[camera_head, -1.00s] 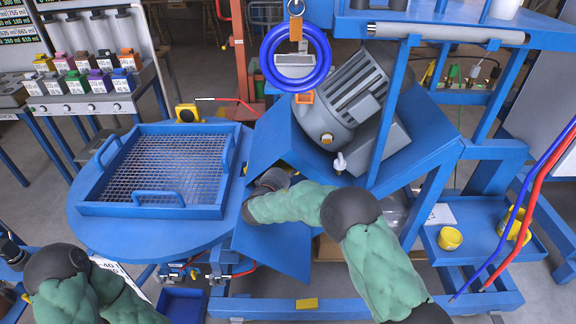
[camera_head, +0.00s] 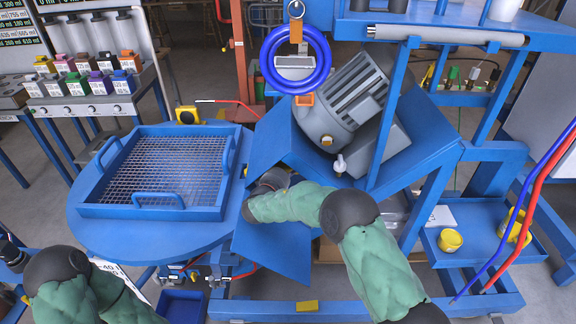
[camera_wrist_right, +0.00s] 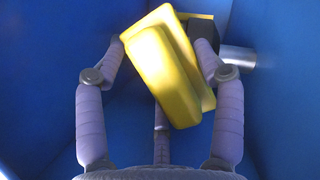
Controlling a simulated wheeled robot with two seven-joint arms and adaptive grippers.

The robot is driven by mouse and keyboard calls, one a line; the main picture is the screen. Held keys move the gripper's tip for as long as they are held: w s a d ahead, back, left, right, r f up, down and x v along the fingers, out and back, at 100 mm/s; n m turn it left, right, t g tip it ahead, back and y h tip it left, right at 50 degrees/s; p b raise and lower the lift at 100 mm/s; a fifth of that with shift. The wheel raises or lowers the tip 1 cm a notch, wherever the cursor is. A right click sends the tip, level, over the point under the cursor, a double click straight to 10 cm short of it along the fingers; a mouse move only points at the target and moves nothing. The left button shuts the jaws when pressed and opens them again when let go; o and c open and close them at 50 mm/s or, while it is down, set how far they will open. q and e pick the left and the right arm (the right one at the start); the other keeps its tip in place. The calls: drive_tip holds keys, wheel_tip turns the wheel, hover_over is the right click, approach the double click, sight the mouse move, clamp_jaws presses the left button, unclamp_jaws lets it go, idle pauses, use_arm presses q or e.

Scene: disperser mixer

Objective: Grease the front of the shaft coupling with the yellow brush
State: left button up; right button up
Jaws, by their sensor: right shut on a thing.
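The yellow brush (camera_wrist_right: 165,75) shows in the right wrist view as a yellow block, tilted, between the fingers of my right gripper (camera_wrist_right: 163,52). The gripper is shut on it. Behind the brush's upper right are a dark block (camera_wrist_right: 203,38) and a silver cylinder (camera_wrist_right: 238,59), probably the shaft coupling and shaft. I cannot tell whether the brush touches them. In the head view, my right forearm reaches in under the blue motor housing (camera_head: 425,140), and its gripper is hidden there. My left arm is at the lower left, with no gripper fingers visible.
The grey motor (camera_head: 345,100) sits on the housing. A round blue table with a mesh tray (camera_head: 88,208) stands to the left. A blue ring (camera_head: 268,75) hangs above. Yellow cups (camera_head: 450,240) sit on a low blue shelf at right. Blue walls closely surround the right gripper.

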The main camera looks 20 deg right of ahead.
drive_tip(key=shift+w+d, duration=0.15)
drive_tip(key=shift+w, duration=0.25)
drive_tip(key=shift+d+r, duration=0.1)
drive_tip(key=shift+r, duration=0.05)
drive_tip(key=shift+s+d+r, duration=0.2)
drive_tip(key=shift+d+r, duration=0.25)
drive_tip(key=shift+r, duration=0.05)
drive_tip(key=shift+s+d+r, duration=0.2)
drive_tip(key=shift+d+r, duration=0.2)
drive_tip(key=shift+r, duration=0.05)
drive_tip(key=shift+w+a+f, duration=0.2)
drive_tip(key=shift+a+f, duration=0.45)
drive_tip(key=shift+f, duration=0.05)
drive_tip(key=shift+w+a+f, duration=0.2)
drive_tip(key=shift+a+f, duration=0.4)
drive_tip(key=shift+f, duration=0.05)
drive_tip(key=shift+w+a+f, duration=0.2)
drive_tip(key=shift+a+f, duration=0.45)
drive_tip(key=shift+f, duration=0.05)
